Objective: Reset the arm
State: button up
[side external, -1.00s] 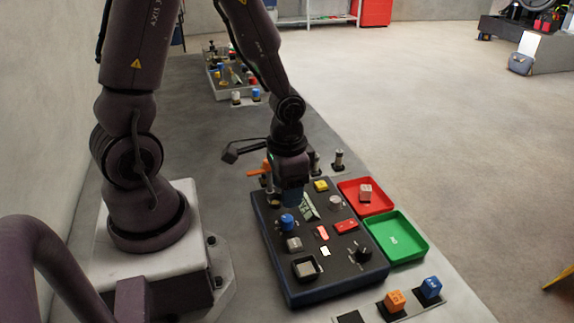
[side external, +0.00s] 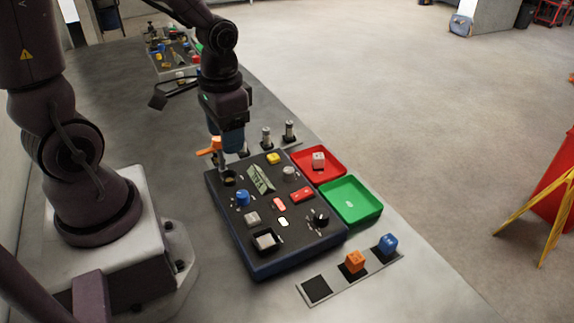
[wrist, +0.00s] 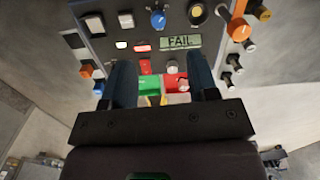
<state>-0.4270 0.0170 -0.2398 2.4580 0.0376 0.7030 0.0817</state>
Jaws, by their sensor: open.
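My gripper (side external: 227,148) hangs above the far edge of the dark control panel (side external: 262,262), fingers pointing down. In the wrist view its two blue fingers stand apart with nothing held between them (wrist: 163,88). The panel carries a blue knob (side external: 242,198), a black knob (side external: 320,216), red and yellow buttons and a small display (side external: 260,179). The display reads FAIL in the wrist view (wrist: 180,41). An orange handle (side external: 209,147) shows just left of my gripper in the side view; its lower part is hard to make out.
A red tray (side external: 335,176) holding a pale red cube (side external: 318,160) and a green tray (side external: 365,213) lie right of the panel. An orange cube (side external: 355,261) and a blue cube (side external: 387,244) sit on a strip in front. Metal posts (side external: 266,138) stand behind the panel.

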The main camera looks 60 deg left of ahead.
jog(key=s+d+r+t, duration=0.1)
jog(key=d+r+t, duration=0.1)
jog(key=r, duration=0.5)
jog(key=s+d+r+t, duration=0.2)
jog(key=r+t, duration=0.2)
jog(key=r, duration=0.4)
jog(key=shift+s+d+m, duration=0.15)
jog(key=shift+d+m, duration=0.2)
jog(key=shift+m, duration=0.05)
